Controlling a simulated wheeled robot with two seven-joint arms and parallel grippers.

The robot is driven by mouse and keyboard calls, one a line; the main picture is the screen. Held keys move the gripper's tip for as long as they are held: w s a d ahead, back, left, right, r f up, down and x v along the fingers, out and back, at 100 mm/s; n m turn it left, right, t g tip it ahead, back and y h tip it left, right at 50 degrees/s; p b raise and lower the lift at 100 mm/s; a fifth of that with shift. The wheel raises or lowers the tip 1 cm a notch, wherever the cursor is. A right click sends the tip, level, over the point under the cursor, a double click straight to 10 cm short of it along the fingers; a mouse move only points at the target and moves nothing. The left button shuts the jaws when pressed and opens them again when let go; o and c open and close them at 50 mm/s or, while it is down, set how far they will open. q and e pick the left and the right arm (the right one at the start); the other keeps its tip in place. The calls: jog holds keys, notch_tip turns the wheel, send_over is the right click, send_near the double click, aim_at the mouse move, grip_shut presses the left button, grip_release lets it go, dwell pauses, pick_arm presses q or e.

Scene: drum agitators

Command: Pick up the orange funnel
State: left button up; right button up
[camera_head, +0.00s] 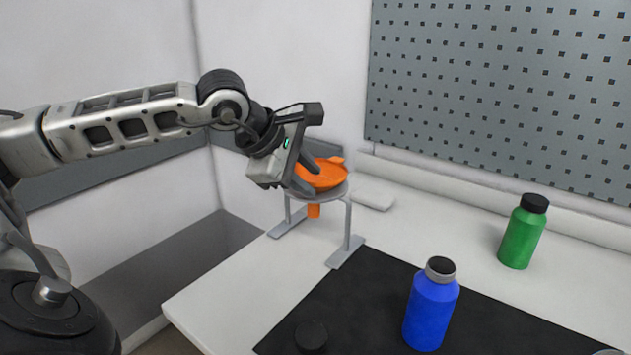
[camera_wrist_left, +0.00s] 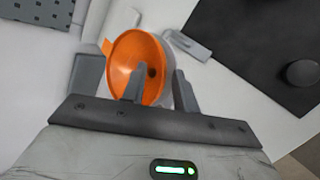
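The orange funnel (camera_head: 327,175) sits upright in a grey ring stand (camera_head: 347,220), its spout hanging below the ring. In the left wrist view, the funnel's wide mouth (camera_wrist_left: 123,56) faces the camera, with a dark hole inside. My left gripper (camera_head: 309,178) is at the funnel's near left side. In the left wrist view, its fingers (camera_wrist_left: 160,72) are apart: one overlaps the funnel's mouth and the other is just outside the right rim. I cannot tell whether either finger touches the funnel. My right gripper is not in view.
A blue bottle (camera_head: 431,308) and a round black lid (camera_head: 311,335) stand on the black mat (camera_head: 365,290). A green bottle (camera_head: 522,236) stands farther back at right. A perforated panel (camera_head: 500,85) rises behind the white table (camera_head: 235,300).

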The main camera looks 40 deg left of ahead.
pick_arm(q)
jog(key=shift+w+f, duration=0.3)
grip_shut()
jog(key=shift+d+r, duration=0.1)
